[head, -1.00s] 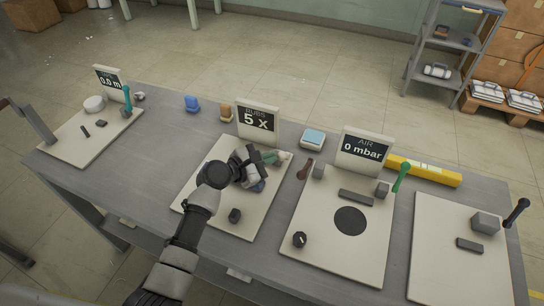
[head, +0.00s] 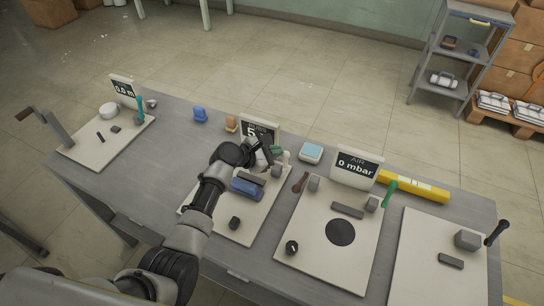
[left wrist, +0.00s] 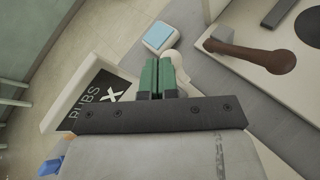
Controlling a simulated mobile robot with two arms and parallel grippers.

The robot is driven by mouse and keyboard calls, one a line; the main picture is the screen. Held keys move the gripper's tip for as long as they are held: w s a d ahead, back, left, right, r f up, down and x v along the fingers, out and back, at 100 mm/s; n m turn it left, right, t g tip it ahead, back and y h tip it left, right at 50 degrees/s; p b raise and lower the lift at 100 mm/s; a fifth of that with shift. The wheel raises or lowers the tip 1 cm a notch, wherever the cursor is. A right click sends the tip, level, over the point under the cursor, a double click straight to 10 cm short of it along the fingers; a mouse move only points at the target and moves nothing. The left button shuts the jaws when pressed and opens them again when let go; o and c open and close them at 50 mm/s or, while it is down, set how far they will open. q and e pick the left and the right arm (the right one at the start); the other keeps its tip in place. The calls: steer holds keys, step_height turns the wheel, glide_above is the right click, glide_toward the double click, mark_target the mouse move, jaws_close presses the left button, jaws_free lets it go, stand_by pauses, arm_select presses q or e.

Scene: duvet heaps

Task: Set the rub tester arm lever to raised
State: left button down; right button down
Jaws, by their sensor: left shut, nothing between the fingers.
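The rub tester (head: 232,229) is the pale board with the "RUBS" display (head: 262,130), which my left arm partly covers. My left gripper (head: 278,152) is at its far side, beside the display; its green fingers (left wrist: 158,76) are shut together and empty. Just beyond the fingertips is a pale rounded piece (left wrist: 172,58), perhaps part of the arm lever; contact is unclear. A blue block (head: 246,188) with a dark grey bar above it lies on the board. The lever's position cannot be made out. My right gripper is out of view.
A brown lever (head: 300,182) stands close right of the rub tester, on the air board (head: 310,262). A light-blue-topped box (head: 311,151) lies behind. Blue (head: 200,114) and orange (head: 231,123) items lie back left. Bare table is left of the tester.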

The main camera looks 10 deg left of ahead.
arm_select(q)
steer(key=shift+w+d+r, duration=0.15)
steer(key=shift+w+d, duration=0.05)
steer(key=shift+w, duration=0.6)
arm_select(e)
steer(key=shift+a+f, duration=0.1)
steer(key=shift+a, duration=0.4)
arm_select(q)
steer(key=shift+r, duration=0.1)
steer(key=shift+r+p, duration=0.7)
steer(key=shift+p, duration=0.15)
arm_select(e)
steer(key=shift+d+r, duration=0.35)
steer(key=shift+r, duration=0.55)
